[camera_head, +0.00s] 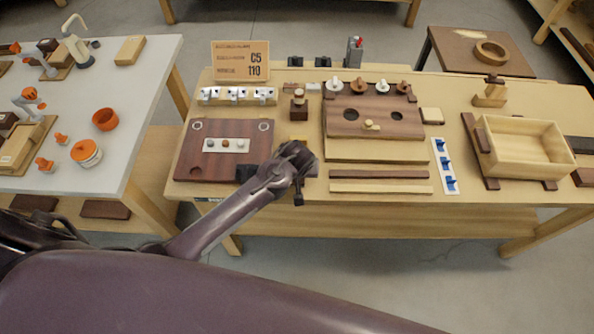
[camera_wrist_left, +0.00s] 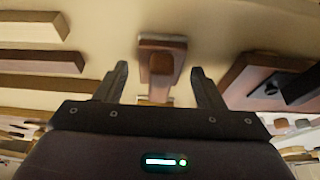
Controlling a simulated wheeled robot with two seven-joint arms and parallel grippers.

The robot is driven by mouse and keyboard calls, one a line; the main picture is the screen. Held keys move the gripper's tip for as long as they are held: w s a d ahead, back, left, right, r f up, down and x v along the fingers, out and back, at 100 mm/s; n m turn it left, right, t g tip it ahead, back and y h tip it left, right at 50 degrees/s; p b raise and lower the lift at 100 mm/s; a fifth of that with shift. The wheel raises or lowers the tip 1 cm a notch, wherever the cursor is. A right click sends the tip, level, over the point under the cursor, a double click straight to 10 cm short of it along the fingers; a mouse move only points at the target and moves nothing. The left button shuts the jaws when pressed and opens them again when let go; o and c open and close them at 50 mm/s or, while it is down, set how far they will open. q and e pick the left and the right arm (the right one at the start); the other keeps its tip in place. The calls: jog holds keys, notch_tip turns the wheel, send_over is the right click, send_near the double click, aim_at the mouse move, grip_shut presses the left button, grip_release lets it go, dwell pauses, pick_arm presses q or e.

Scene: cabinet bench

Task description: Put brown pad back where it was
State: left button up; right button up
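My left gripper (camera_head: 298,172) is over the front part of the bench, between the dark board on the left and the wooden strips on the right. In the left wrist view its two fingers (camera_wrist_left: 162,85) are spread, with nothing touching them. A small brown pad-like piece (camera_wrist_left: 148,62) with a lighter reddish-brown part on it lies on the bench, lined up between the fingers. I cannot tell for sure that it is the brown pad. In the head view my gripper and arm hide that spot. My right gripper is in neither view.
A dark board (camera_head: 218,166) with a black square (camera_head: 245,173) lies left of my gripper. Wooden strips (camera_head: 380,188) lie to the right, below a large holed board (camera_head: 350,126). A brown block with a pale knob (camera_head: 299,106) stands behind. An open wooden box (camera_head: 524,147) is far right.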

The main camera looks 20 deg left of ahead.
pick_arm(q)
jog(key=b+v, duration=0.1)
jog(key=v, duration=1.1)
jog(key=shift+r, duration=0.15)
